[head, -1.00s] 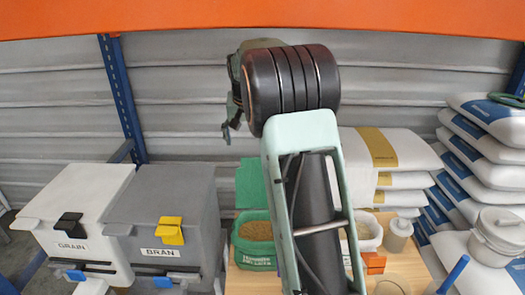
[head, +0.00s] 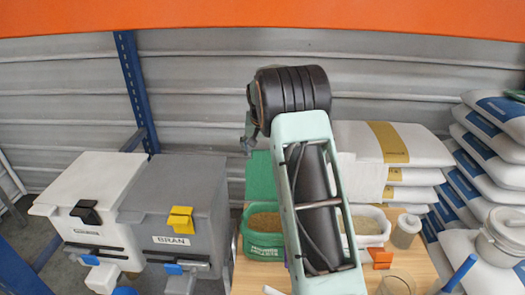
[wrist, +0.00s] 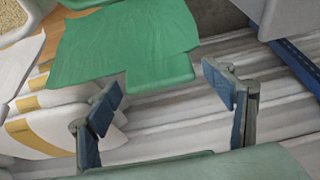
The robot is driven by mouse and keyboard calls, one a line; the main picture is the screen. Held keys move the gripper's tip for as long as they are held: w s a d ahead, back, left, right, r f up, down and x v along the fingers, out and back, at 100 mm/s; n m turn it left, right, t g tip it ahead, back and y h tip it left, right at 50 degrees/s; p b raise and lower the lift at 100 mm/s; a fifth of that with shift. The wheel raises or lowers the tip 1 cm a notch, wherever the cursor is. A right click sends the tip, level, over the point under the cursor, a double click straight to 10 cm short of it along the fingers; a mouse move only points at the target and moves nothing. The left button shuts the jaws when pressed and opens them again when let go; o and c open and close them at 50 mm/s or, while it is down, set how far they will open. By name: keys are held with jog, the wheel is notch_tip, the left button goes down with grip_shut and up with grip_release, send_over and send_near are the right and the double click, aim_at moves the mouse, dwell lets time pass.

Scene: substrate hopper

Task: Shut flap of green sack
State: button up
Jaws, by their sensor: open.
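The green sack (head: 264,240) stands on the wooden table with its mouth open, and tan pellets show inside. Its green flap (head: 260,176) stands up behind the mouth, partly hidden by my arm. In the wrist view the flap (wrist: 125,45) spreads across the upper middle, with a thicker edge strip (wrist: 160,73) toward my fingers. My gripper (wrist: 165,95) is open and empty, its blue-padded fingers on either side of that edge strip in the picture. I cannot tell whether they touch it. In the head view my gripper (head: 250,138) is just above the flap's top.
A grey BRAN bin (head: 175,205) and a white bin (head: 90,200) stand left of the table. A white tub (head: 368,226), a clear cup (head: 396,284) and an orange block (head: 380,255) stand to the right. White sacks (head: 440,150) are stacked behind.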

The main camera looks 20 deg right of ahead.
jog(key=shift+c, duration=0.2)
jog(key=c, duration=1.7)
jog(key=shift+o, duration=0.2)
jog(key=shift+b, duration=0.45)
